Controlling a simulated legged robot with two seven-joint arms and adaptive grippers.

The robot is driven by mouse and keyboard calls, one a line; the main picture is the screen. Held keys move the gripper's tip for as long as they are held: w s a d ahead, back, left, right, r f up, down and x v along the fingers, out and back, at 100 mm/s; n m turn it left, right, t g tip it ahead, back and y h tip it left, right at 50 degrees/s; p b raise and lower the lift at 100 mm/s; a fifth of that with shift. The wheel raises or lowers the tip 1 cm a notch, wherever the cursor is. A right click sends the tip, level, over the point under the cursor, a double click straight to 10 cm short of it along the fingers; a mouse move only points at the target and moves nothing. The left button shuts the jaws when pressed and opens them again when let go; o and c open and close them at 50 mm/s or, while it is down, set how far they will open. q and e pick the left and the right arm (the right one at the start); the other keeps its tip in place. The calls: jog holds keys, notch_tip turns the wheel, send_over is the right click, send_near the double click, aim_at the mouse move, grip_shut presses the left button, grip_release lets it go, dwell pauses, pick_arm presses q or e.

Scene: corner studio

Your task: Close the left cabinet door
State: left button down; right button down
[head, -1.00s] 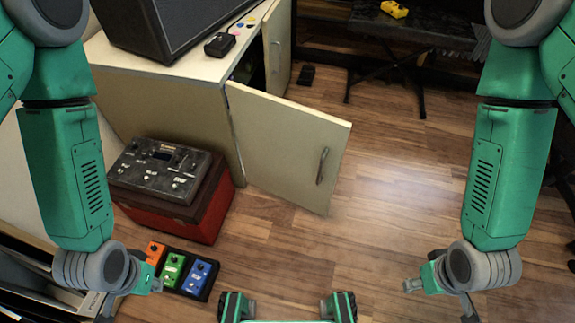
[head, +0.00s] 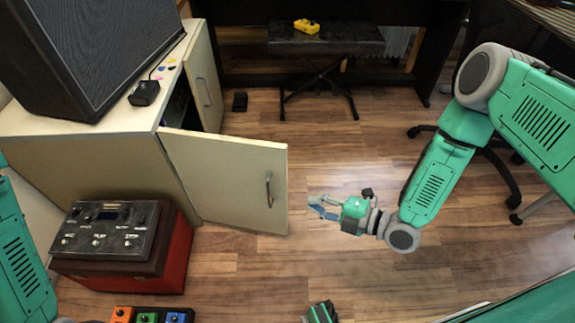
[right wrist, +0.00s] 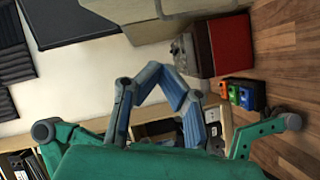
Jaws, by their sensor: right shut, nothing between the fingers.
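The left cabinet door (head: 225,180) is a cream panel with a dark vertical handle (head: 269,188). It stands wide open in the head view, swung out to the right from the near front corner of the cabinet (head: 95,150). My right gripper (head: 322,207) is shut and empty, in the air to the right of the door's free edge, with a gap between them. Its fingers (right wrist: 163,78) also show in the right wrist view, where I cannot make out the open door.
The other door (head: 204,80) is farther back. A black speaker (head: 90,50) stands on the cabinet. A red box (head: 175,262) and a row of pedals (head: 148,315) sit near the open door. A stool (head: 325,40) is behind. The wood floor (head: 330,140) between is clear.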

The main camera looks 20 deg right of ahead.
aim_at(286, 173)
jog(key=w+a+n+b, duration=0.1)
jog(key=w, duration=0.2)
jog(key=w+a+r+n+y+b, duration=0.1)
jog(key=w+a+n, duration=0.1)
jog(key=w, duration=0.1)
jog(key=w+a+r+n+b, duration=0.1)
jog(key=w+b, duration=0.1)
jog(key=w, duration=0.1)
jog(key=shift+w+a+t+y, duration=0.25)
jog(key=shift+w+t+y, duration=0.05)
jog(key=shift+t+y, duration=0.1)
jog(key=shift+w+d+r+b, duration=0.1)
jog(key=shift+w+d+b, duration=0.25)
jog(key=shift+w, duration=0.2)
